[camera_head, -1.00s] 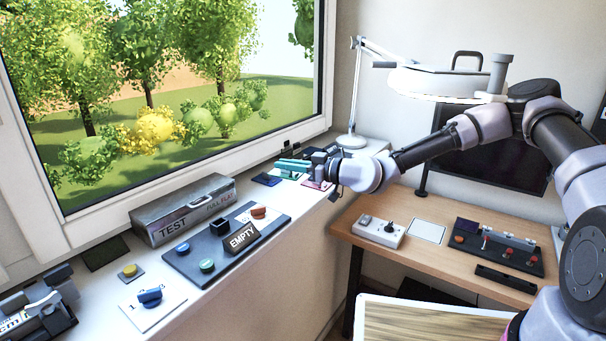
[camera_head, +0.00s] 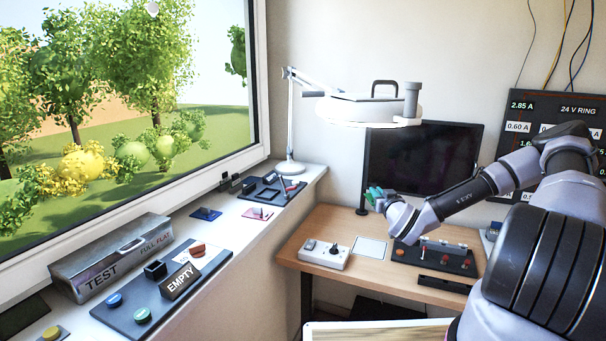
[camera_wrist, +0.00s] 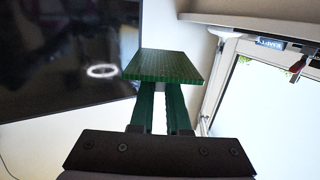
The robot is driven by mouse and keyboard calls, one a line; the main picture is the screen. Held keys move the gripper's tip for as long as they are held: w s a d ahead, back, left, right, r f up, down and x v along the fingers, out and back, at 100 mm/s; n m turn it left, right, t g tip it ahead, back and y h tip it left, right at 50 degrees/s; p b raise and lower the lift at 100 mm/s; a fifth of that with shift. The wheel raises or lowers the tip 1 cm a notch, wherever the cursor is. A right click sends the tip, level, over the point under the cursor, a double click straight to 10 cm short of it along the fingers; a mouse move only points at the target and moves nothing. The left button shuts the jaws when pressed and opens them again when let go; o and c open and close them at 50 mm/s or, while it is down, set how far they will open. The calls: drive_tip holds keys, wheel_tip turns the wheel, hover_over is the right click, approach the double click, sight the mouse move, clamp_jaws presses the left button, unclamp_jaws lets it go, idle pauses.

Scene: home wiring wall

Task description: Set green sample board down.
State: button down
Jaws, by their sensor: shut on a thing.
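The green sample board (camera_wrist: 165,66) is a flat, dark green rectangle at the tips of my gripper (camera_wrist: 160,92) in the wrist view. My gripper is shut on it and holds it up in the air. In the head view my gripper (camera_head: 374,195) is in front of the dark monitor, above the back of the wooden desk. The board is too small there to make out clearly among the green fingers.
On the desk (camera_head: 330,222) are a white switch box (camera_head: 318,254), a pale square plate (camera_head: 370,250) and a dark panel with controls (camera_head: 433,257). The monitor (camera_head: 420,150) stands behind. The windowsill holds a test box (camera_head: 110,258), a button panel and small boards. A magnifier lamp (camera_head: 370,108) hangs above.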

drive_tip(key=s+d+r+m+h, duration=0.1)
drive_tip(key=s+d+r, duration=0.1)
drive_tip(key=s+d, duration=0.2)
drive_tip(key=shift+s+h, duration=0.4)
drive_tip(key=shift+s, duration=0.6)
drive_tip(key=w+a+r+n+g+y, duration=0.15)
drive_tip(key=a+n+y, duration=0.3)
drive_tip(key=a, duration=0.75)
drive_tip(key=a+r+n+g+y, duration=0.1)
drive_tip(key=a+n+g+y, duration=0.15)
drive_tip(key=a+y, duration=0.7)
drive_tip(key=s+a+n+g+y, duration=0.1)
drive_tip(key=s+a+n+g, duration=0.2)
drive_tip(key=a, duration=0.6)
drive_tip(key=s+a+r+n+g+y, duration=0.1)
drive_tip(key=s+a+n+g, duration=0.1)
drive_tip(key=a, duration=0.8)
drive_tip(key=s+a+n+g+y, duration=0.1)
drive_tip(key=s+a+n+g, duration=0.2)
drive_tip(key=a, duration=0.6)
drive_tip(key=s+g, duration=0.2)
drive_tip(key=s, duration=0.1)
drive_tip(key=shift+s+a+r+n, duration=0.15)
drive_tip(key=shift+s+r+n, duration=0.15)
drive_tip(key=shift+s+r, duration=0.1)
